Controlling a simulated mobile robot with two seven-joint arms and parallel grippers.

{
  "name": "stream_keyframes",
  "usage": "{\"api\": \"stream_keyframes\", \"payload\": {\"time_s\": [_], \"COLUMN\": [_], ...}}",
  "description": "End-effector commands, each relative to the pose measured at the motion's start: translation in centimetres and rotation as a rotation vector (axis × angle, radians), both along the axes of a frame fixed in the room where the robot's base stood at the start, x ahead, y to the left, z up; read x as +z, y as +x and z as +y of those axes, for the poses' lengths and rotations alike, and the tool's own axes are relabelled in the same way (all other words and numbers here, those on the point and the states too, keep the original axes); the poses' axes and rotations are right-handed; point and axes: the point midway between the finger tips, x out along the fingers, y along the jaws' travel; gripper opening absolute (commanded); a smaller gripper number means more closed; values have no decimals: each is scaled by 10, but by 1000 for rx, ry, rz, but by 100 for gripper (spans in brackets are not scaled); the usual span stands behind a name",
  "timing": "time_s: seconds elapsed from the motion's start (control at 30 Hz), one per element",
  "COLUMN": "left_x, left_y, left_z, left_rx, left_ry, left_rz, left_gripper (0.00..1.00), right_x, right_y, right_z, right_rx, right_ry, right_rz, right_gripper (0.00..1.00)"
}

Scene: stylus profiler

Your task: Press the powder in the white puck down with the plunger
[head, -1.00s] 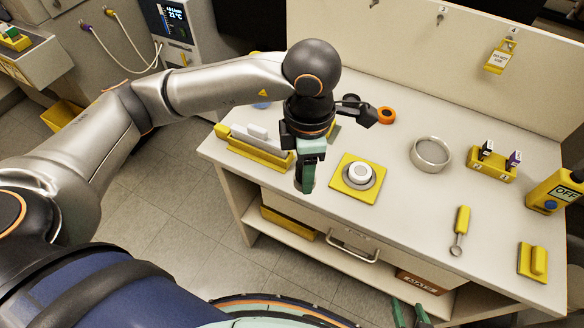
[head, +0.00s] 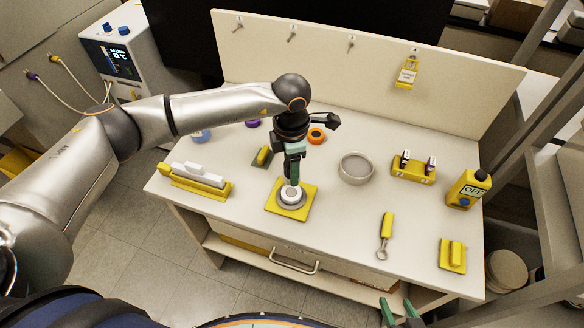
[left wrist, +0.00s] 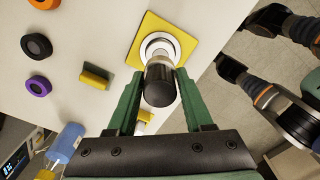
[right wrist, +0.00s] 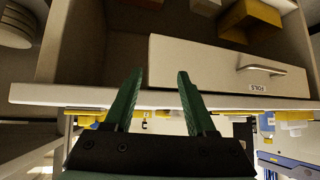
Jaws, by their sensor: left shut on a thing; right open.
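The white puck (head: 291,201) sits in a grey ring on the yellow square plate (head: 272,206) near the table's front edge. My left gripper (head: 292,178) points down directly over the puck. In the left wrist view its green fingers are shut on the plunger (left wrist: 160,86), which has a black end and a silver shaft. The plunger's far end lines up with the puck; I cannot tell whether it touches. The powder is hidden. My right gripper (head: 401,312) is open and empty, low in front of the table; the right wrist view shows the drawer front beyond it.
A yellow rack with white blocks (head: 195,182) stands left of the plate. A round grey dish (head: 356,168), a yellow-handled spoon (head: 387,232) and a yellow block (head: 453,255) are to the right. A backboard (head: 350,60) closes off the rear.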

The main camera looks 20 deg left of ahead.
Motion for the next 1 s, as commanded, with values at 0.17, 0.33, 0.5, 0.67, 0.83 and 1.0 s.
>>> {"api": "stream_keyframes", "payload": {"time_s": [0.17, 0.33, 0.5, 0.67, 0.83, 1.0], "left_x": [1, 0, -10, -26, -44, -52], "left_y": [0, 0, 0, 0, 0, 0], "left_z": [-1, -1, 0, 0, 0, 0], "left_rx": [0, -1, -1, -2, -2, -2], "left_ry": [-1, -1, -1, -1, -1, -1], "left_rz": [-2, -2, 0, -1, -1, -1], "left_gripper": [0, 0, 0, 0, 0, 0], "right_x": [-1, -4, -15, -29, -45, -52], "right_y": [0, -1, -1, -1, -1, -1], "right_z": [0, 0, 0, 1, 1, 1], "right_rx": [0, 1, 1, 1, 1, 0], "right_ry": [0, 0, 0, 0, 0, 1], "right_rz": [1, 2, 2, 3, 3, 3], "right_gripper": [56, 56, 56, 56, 56, 56]}}
